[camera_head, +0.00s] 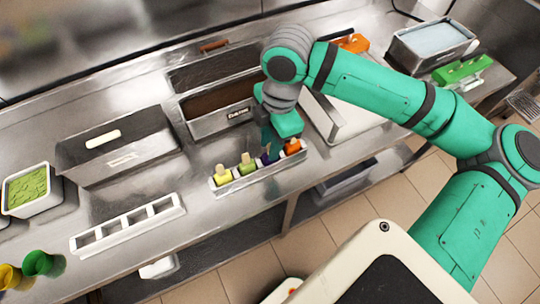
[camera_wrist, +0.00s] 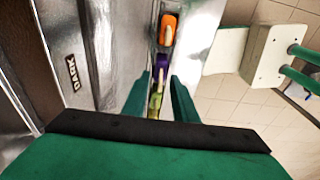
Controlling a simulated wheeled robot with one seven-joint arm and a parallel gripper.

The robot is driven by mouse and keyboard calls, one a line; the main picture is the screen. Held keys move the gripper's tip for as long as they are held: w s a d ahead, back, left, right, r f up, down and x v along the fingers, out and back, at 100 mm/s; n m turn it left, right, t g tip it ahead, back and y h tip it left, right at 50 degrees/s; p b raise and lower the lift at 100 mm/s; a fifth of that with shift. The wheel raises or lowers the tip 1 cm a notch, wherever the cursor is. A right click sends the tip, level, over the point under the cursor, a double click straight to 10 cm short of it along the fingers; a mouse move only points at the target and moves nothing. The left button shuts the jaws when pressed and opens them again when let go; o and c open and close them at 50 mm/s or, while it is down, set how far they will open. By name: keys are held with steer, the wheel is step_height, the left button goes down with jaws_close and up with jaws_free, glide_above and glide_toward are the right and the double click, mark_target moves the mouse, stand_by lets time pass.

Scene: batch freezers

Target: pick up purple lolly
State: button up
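The purple lolly (camera_head: 266,159) stands in a white holder (camera_head: 232,188) near the counter's front edge, between a green lolly (camera_head: 247,164) and an orange lolly (camera_head: 292,147). A yellow lolly (camera_head: 222,174) is at the holder's left end. My gripper (camera_head: 272,145) is just above the purple lolly and partly hides it. In the wrist view, the purple lolly (camera_wrist: 161,62) lies just beyond my open fingertips (camera_wrist: 163,82). The green lolly (camera_wrist: 155,100) shows between the fingers, and the orange lolly (camera_wrist: 168,29) is farther out. I see nothing held.
A metal container with a dark label (camera_head: 215,121) stands behind the holder. An empty white holder (camera_head: 128,222) lies to the left, with a lidded metal box (camera_head: 112,150) behind it.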

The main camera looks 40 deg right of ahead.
jaws_close()
steer(key=shift+r, duration=0.1)
steer(key=shift+r, duration=0.45)
step_height(320, 180, up, 2)
steer(key=shift+r, duration=0.1)
steer(key=s+a+r, duration=0.5)
steer(key=s+r, duration=0.5)
steer(key=s, duration=0.3)
step_height(320, 180, up, 7)
stand_by(0.4)
steer(key=shift+a+f, duration=0.1)
